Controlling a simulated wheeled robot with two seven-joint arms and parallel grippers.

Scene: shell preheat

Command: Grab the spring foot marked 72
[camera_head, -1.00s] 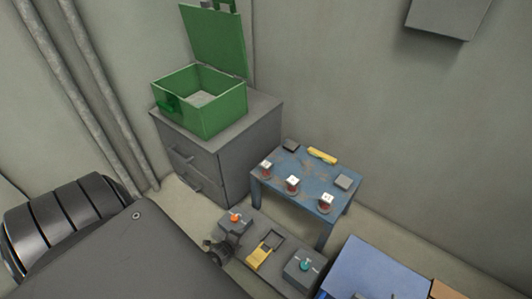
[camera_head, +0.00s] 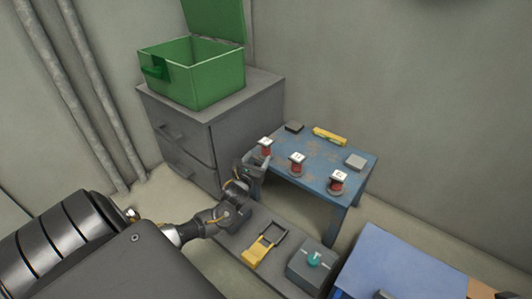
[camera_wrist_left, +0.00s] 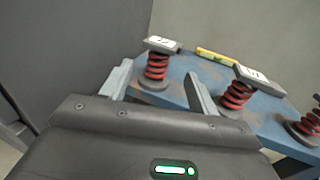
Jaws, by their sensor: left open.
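Three spring feet with red coils and pale labelled tops stand upright on a small blue table (camera_head: 316,171): a left one (camera_head: 266,150), a middle one (camera_head: 297,166) and a right one (camera_head: 338,183). Their marks are too small or slanted to read surely. My left gripper (camera_head: 251,165) is open at the table's left edge, close to the left spring foot. In the left wrist view, the left spring foot (camera_wrist_left: 156,68) shows between and beyond the fingers (camera_wrist_left: 160,80), apparently untouched. The middle one (camera_wrist_left: 238,93) is right of the right finger. My right gripper is not in view.
A grey drawer cabinet (camera_head: 182,137) with an open green box (camera_head: 194,86) stands left of the table. A yellow object (camera_head: 328,136) and dark and grey blocks lie at the table's back and right. A low bench (camera_head: 232,243) with a yellow-handled item is in front.

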